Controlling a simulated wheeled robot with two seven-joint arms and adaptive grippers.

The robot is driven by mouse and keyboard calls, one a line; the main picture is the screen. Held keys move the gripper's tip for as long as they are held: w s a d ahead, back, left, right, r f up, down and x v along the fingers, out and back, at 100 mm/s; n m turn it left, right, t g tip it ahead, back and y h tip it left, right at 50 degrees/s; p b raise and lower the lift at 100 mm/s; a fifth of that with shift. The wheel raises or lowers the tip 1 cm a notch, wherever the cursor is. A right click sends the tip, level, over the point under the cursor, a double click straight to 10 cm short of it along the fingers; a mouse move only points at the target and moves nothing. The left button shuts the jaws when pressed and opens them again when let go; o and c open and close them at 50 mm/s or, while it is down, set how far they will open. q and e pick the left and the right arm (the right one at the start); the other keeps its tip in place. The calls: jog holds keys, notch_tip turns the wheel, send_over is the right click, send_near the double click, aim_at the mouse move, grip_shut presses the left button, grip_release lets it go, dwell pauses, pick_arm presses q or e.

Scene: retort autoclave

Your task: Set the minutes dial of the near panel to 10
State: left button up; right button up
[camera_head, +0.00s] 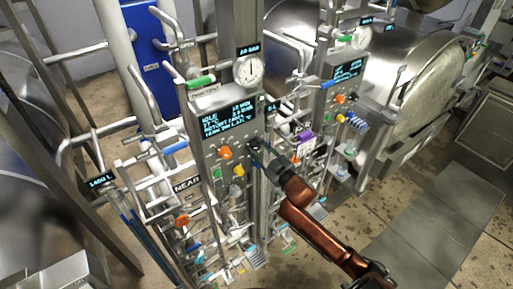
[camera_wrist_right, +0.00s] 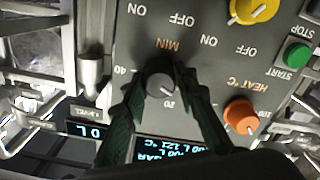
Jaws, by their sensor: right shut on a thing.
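The near panel (camera_head: 222,130) stands in the middle of the head view, with a lit display (camera_head: 228,118) whose small text I cannot read surely. Its minutes dial (camera_wrist_right: 160,86) is a dark grey knob under the word MIN in the right wrist view, where the panel appears upside down. The dial's white mark points towards the lower right, close to the printed 20. My right gripper (camera_head: 257,149) reaches the panel from the right. In the wrist view its two dark fingers (camera_wrist_right: 159,75) are shut on the dial, one on each side. My left gripper is not in view.
Beside the dial are an orange heat knob (camera_wrist_right: 240,116), a yellow knob (camera_wrist_right: 254,10) and a green start button (camera_wrist_right: 298,54). Pipes and valves crowd the left. A second panel (camera_head: 346,90) stands to the right. The floor at right (camera_head: 440,220) is clear.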

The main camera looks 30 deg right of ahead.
jog(key=shift+n, duration=1.9)
jog(key=o, duration=1.2)
jog(key=shift+c, duration=0.2)
jog(key=s, duration=1.2)
jog(key=shift+d, duration=0.45)
jog(key=shift+f, duration=0.1)
